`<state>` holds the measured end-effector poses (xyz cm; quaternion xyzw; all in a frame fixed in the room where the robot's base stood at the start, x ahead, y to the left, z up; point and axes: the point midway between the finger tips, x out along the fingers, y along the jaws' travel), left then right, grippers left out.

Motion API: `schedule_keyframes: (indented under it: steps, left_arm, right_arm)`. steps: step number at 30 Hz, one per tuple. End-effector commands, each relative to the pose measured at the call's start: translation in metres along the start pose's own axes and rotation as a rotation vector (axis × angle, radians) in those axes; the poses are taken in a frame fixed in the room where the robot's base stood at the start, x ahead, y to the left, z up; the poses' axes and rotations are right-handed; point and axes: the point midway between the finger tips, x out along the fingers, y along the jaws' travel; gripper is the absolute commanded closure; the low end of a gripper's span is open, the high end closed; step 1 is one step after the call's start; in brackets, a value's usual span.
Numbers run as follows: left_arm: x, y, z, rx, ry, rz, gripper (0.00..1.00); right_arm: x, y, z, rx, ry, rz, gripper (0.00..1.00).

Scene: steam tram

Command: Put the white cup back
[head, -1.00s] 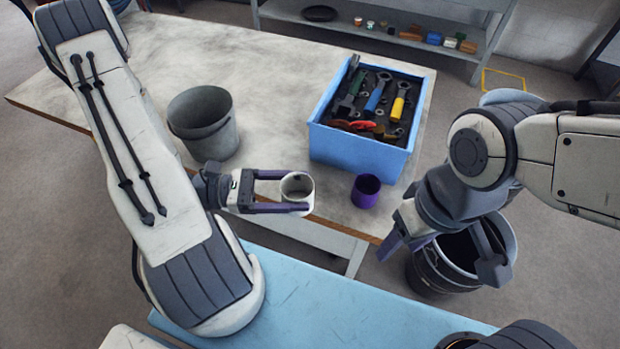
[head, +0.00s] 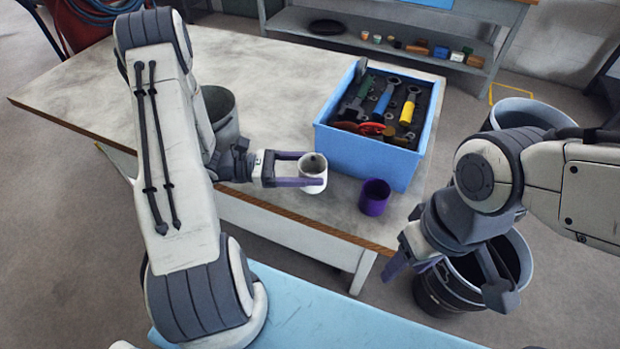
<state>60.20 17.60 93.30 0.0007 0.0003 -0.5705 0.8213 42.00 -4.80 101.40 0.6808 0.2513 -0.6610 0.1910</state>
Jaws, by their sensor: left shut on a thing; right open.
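The white cup (head: 313,174) is upright between the fingers of my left gripper (head: 312,169), which is shut on it. The cup is near the table's front edge, in front of the blue tool box; I cannot tell whether its base touches the table. A purple cup (head: 375,197) stands on the table to its right, apart from it. My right gripper (head: 445,277) is open and empty, off the table's front right corner, over a dark bucket.
The blue box (head: 365,158) of tools stands on the pale table (head: 268,75). A grey bucket (head: 222,112) stands behind my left arm. The dark bucket (head: 440,297) is on the floor at right, with another bucket (head: 520,112) behind. A shelf (head: 385,42) stands at the back.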

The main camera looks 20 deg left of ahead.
Motion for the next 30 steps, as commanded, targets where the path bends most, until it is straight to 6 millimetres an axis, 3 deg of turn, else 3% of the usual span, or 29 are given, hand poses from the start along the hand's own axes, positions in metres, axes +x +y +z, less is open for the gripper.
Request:
schedule_keyframes:
  steps: [9, 21, 22, 23, 24, 30]
  left_arm:
    - [0.000, 0.000, -0.039, -0.003, 0.000, 0.001, 0.85]
    - [0.000, 0.000, -0.045, -0.001, 0.000, 0.001, 0.85]
    - [0.000, 0.000, -0.044, -0.001, 0.001, 0.001, 0.19]
    - [0.000, 0.000, -0.043, 0.000, 0.001, 0.001, 0.07]
    - [0.000, 0.000, -0.043, -0.001, 0.001, 0.001, 0.00]
    - [0.000, 0.000, -0.043, -0.001, 0.000, 0.001, 0.00]
  right_arm:
    - [-0.002, 0.000, 0.000, 0.000, 0.000, 0.000, 0.45]
    - [0.002, 0.000, 0.000, 0.000, 0.000, 0.000, 0.45]
    - [0.001, 0.000, 0.000, 0.000, 0.000, 0.000, 0.45]
    - [0.001, 0.000, 0.000, 0.000, 0.000, 0.000, 0.45]
    - [0.001, 0.000, 0.000, 0.000, 0.000, 0.000, 0.45]
    - [0.001, 0.000, 0.000, 0.000, 0.000, 0.000, 0.45]
